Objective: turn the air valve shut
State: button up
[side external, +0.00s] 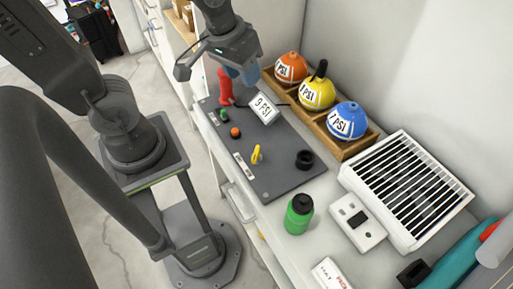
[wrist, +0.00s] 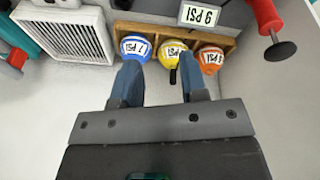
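A dark grey panel (side external: 280,180) lies on the white counter. A small yellow handle (side external: 257,154), which looks like the air valve, stands up from its middle; its exact turn is too small to tell. A white display reading 9 PSI (side external: 264,107) stands behind it and also shows upside down in the wrist view (wrist: 200,15). My gripper (side external: 240,72) is above the panel's far end, near the red lever (side external: 225,87) and apart from the yellow handle. In the wrist view my gripper (wrist: 160,65) has its blue fingers spread with nothing held. The yellow handle is not in the wrist view.
A wooden rack (side external: 345,148) holds orange (side external: 291,66), yellow (side external: 316,96) and blue (side external: 346,122) balls with PSI labels. Green (side external: 225,115) and orange (side external: 236,132) buttons and a black ring (side external: 304,159) sit on the panel. A green bottle (side external: 299,216) and white grille (side external: 405,190) stand nearby.

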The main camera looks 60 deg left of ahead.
aim_at(256, 150)
jog(key=f+n+g, duration=0.1)
jog(key=f, duration=0.7)
jog(key=w+d+f+n+g, duration=0.1)
jog(key=f+n, duration=0.1)
jog(key=f, duration=0.7)
jog(key=w+f+n+g, duration=0.1)
jog(key=f+n, duration=0.1)
jog(key=f, duration=0.6)
jog(key=shift+w+d+f, duration=0.15)
jog(key=shift+w+f, duration=0.1)
jog(key=shift+f, duration=0.05)
jog(key=shift+c, duration=0.3)
grip_shut()
